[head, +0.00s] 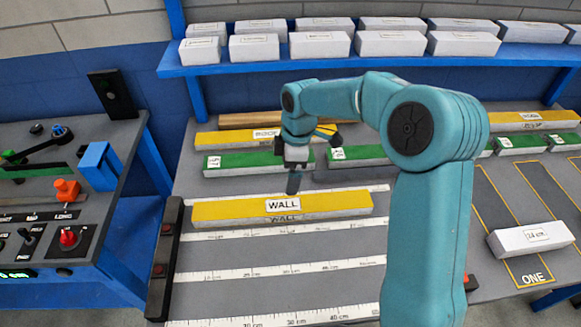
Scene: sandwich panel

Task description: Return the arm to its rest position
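My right arm, teal, comes in from the lower right of the head view and bends over to the left. Its gripper (293,184) points down just behind the yellow-topped panel marked WALL (235,210), in front of a green-topped panel (240,163). The dark fingers overlap in this view, so whether they are open or shut is unclear. No held thing shows. Whether the fingertips touch anything cannot be told. My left gripper is not in view.
Behind are another yellow panel (225,138) and a blue shelf (250,66) of white blocks. At right, a white block (530,238) lies in the lane marked ONE. A control desk (110,225) stands at left. The ruled bench front (270,253) is clear.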

